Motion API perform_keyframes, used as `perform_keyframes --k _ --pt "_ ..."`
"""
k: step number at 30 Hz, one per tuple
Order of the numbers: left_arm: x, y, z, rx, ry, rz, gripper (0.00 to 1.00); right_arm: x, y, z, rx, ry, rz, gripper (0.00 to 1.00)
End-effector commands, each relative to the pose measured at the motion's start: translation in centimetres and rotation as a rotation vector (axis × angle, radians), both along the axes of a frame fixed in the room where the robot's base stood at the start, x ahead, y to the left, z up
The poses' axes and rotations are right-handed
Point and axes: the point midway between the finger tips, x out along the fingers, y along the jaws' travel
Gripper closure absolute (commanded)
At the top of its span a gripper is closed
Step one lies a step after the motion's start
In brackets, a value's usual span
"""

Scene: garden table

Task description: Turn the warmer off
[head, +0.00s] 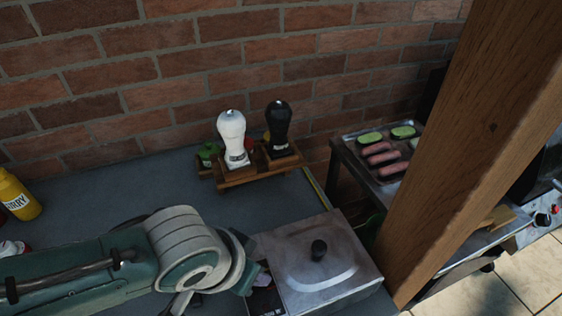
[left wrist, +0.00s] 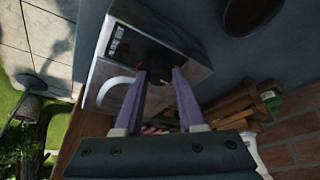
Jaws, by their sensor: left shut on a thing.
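Whether the warmer is on cannot be seen. My right gripper is not in view.
A wooden rack (head: 240,181) with a white shaker (head: 232,135) and a black shaker (head: 278,125) stands behind the warmer. A wooden post (head: 470,150) rises at the right, before a grill tray (head: 385,150) of food. A yellow bottle (head: 18,195) stands far left.

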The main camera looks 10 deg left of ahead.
Motion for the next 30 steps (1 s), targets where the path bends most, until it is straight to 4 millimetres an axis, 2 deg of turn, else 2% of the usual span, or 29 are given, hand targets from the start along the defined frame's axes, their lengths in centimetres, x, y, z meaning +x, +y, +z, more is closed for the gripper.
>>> perform_keyframes --k 9,25,26,30 --pt "0.03 -0.19 0.10 -0.003 -0.001 0.110 1.00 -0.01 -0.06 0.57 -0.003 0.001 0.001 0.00" --pt "0.09 -0.18 0.07 -0.003 -0.003 0.129 1.00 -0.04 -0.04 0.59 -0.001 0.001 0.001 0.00" --pt "0.09 -0.18 0.07 -0.002 -0.003 0.128 0.58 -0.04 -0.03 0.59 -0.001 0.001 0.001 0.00" --pt "0.07 -0.15 0.06 -0.002 -0.002 0.128 0.42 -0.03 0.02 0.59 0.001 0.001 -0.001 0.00"
